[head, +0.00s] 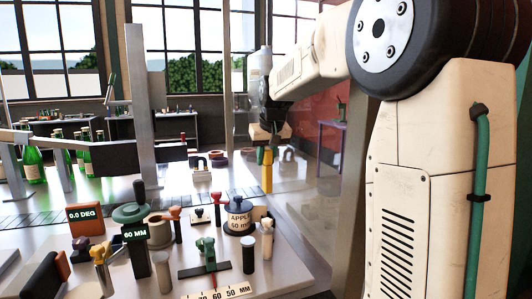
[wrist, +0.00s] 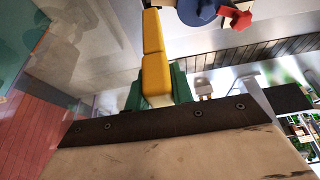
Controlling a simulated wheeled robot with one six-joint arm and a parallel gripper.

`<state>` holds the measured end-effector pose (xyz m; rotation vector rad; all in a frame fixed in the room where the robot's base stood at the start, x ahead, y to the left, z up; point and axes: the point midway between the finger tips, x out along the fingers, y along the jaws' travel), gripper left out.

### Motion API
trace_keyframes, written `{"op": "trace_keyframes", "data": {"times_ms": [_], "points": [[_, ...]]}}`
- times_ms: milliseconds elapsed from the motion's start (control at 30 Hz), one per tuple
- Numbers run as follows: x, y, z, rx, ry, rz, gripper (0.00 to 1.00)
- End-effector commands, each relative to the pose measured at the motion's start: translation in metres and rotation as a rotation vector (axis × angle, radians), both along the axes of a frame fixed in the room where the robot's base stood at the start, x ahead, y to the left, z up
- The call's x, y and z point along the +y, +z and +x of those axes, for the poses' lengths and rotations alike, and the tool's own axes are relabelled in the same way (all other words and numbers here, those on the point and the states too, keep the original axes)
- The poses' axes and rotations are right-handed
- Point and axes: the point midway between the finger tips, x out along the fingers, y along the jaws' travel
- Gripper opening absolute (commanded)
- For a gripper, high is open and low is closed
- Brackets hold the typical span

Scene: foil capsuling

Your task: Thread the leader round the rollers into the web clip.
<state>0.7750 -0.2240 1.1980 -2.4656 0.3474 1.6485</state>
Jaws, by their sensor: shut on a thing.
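My gripper (head: 266,153) hangs over the right side of the bench, pointing down. Its green fingers (wrist: 158,95) are shut on a yellow piece (head: 266,179), which hangs below them clear of the bench. In the wrist view the yellow piece (wrist: 154,50) is long and jointed-looking, running away from the fingers. I cannot tell whether it is the leader's end. I cannot tell which are rollers, nor identify the web clip.
A 0.0 DEG display (head: 86,219), a 60 MM display (head: 135,233) and a green clamp (head: 205,257) crowd the panel. Green bottles (head: 33,164) stand at left. A clear panel (head: 325,200) is at right.

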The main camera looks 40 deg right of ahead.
Motion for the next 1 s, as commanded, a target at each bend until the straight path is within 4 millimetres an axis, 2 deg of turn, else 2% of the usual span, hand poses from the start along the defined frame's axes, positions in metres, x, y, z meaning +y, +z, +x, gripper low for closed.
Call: {"op": "trace_keyframes", "data": {"times_ms": [1000], "points": [[0.0, -0.051, 0.0, 0.0, 0.0, 0.0, 0.0]]}}
